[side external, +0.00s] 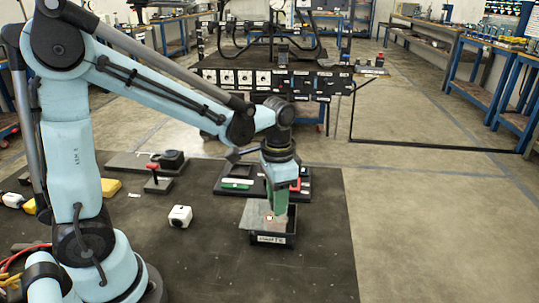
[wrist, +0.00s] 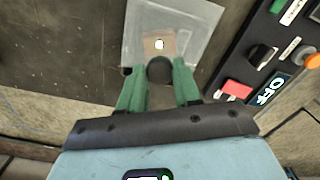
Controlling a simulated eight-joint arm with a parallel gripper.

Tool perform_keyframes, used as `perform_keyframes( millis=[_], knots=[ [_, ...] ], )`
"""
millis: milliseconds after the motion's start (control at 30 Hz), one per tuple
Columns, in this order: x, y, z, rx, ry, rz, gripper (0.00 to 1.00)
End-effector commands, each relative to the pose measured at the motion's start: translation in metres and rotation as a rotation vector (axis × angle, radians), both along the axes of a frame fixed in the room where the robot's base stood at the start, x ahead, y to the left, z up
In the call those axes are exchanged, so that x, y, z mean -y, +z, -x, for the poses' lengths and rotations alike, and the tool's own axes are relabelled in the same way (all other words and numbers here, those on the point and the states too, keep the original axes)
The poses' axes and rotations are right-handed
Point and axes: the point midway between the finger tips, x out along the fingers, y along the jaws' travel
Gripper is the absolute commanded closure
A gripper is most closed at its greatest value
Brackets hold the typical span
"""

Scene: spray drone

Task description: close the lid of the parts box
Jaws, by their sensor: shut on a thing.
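The parts box (side external: 288,241) is a small dark box with a white label on its front, near the right edge of the black table. Its pale grey lid (side external: 254,216) lies over its top; whether it sits fully down is unclear. The lid also shows in the wrist view (wrist: 196,38), with a brownish patch bearing a small light mark. My gripper (side external: 276,212) points down over the box with green fingers. In the wrist view my gripper (wrist: 160,72) is shut on a dark rounded piece at the lid's edge, partly hidden by the fingers.
A dark panel (wrist: 236,72) with a red button, knob and OFF label stands close to the right in the wrist view. A white cube-like item (side external: 180,216) sits left of the box. The black table (side external: 210,270) is clear in front.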

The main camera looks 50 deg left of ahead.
Motion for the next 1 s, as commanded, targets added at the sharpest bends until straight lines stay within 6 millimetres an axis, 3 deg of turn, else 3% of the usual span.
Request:
perform_keyframes(
  millis=[200, 500, 533, 667, 1000],
  knots=[
    [0.018, 0.000, -0.017, 0.001, 0.000, 0.001, 1.00],
    [0.019, 0.000, -0.016, -0.001, 0.001, 0.002, 1.00],
    [0.019, 0.000, -0.016, -0.001, 0.001, 0.003, 0.64],
    [0.018, 0.000, -0.016, -0.001, 0.001, 0.002, 0.44],
    [0.018, 0.001, -0.016, 0.000, 0.001, 0.001, 0.41]
  ],
)
